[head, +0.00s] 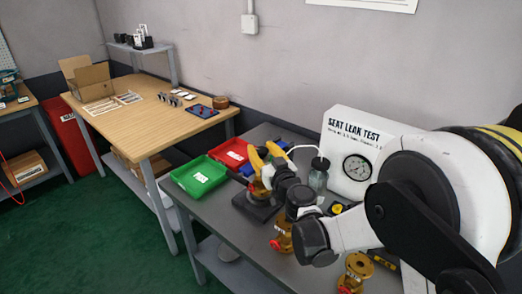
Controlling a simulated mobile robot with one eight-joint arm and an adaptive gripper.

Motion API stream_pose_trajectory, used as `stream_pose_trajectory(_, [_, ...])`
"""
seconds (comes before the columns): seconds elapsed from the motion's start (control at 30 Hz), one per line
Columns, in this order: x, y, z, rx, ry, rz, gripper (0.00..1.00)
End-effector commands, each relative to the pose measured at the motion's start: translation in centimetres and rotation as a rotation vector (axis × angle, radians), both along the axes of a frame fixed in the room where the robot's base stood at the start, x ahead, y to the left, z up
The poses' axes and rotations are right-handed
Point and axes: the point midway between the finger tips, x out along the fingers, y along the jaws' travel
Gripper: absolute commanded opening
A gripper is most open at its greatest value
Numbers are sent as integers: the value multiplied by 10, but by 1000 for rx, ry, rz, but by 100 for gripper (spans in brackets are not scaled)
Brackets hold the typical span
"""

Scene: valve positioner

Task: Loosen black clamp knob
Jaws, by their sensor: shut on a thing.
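A brass valve (264,186) sits upright on a dark clamp fixture (256,207) on the grey bench. Two curved yellow pieces (256,158) stand at its top. My arm reaches in from the right, and my gripper (271,173) is at the valve's upper right side. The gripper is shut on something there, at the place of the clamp. The black clamp knob cannot be made out separately; the dark gripper and wrist cover that spot. The fingertips are small and partly hidden.
On the grey bench, a green tray (200,178) and a red tray (230,153) lie left of the fixture. A glass jar (318,178) and a white seat leak test panel (350,145) stand behind. Brass valves (355,270) stand in front. A wooden table (150,112) is farther left.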

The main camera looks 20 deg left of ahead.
Motion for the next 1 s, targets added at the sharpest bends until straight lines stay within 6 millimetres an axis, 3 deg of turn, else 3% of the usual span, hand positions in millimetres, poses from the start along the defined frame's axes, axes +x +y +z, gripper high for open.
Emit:
stream_pose_trajectory(0.5, [0,0,0,-2,-1,453,5])
stream_pose_trajectory(1.0, [-2,2,0,-2,-1,625,5])
